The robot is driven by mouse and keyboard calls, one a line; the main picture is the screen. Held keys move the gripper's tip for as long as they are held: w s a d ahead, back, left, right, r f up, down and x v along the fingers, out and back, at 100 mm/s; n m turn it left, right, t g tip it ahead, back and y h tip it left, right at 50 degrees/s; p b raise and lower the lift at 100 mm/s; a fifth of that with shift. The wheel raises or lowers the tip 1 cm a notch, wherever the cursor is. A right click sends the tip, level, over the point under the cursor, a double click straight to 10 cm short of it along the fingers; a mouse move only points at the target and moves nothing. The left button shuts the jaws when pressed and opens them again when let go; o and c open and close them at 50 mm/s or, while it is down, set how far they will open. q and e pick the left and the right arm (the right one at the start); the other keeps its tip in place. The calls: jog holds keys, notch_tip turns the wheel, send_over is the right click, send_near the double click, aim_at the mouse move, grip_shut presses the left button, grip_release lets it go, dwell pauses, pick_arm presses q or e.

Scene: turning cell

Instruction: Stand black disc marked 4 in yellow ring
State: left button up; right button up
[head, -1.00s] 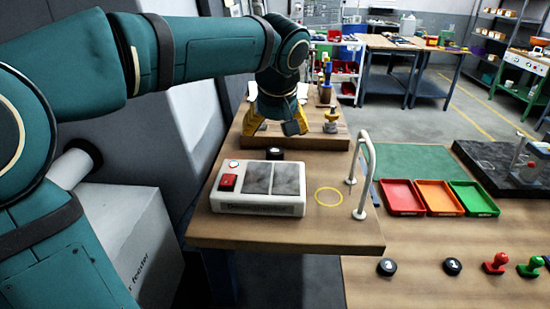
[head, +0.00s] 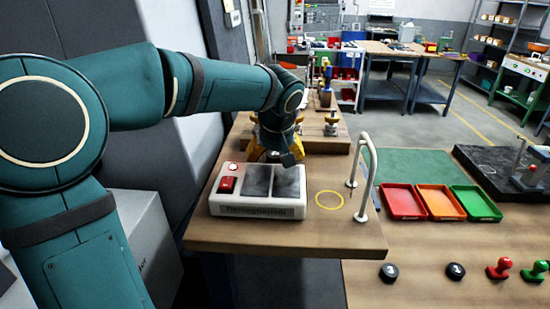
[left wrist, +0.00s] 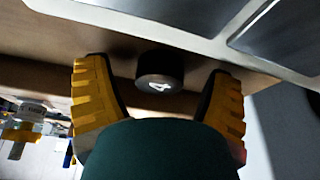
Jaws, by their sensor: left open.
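The black disc marked 4 (left wrist: 160,70) shows in the left wrist view, between the two yellow fingers of my left gripper (left wrist: 158,92), with a visible gap to each finger. The left gripper is open; in the head view it (head: 272,148) is low over the bench, just behind the demagnetizer box, and mostly hides the disc. The yellow ring (head: 316,199) is a thin outline on the bench top, right of the box, and is empty. My right gripper is not in view.
The white demagnetizer box (head: 258,210) with a red button (head: 227,184) stands between gripper and bench front. A white arched handle (head: 365,178) rises right of the ring. Red, orange and green trays, other black discs (head: 389,272) and stamps lie on the lower table.

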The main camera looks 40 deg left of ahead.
pick_arm(q)
grip_shut()
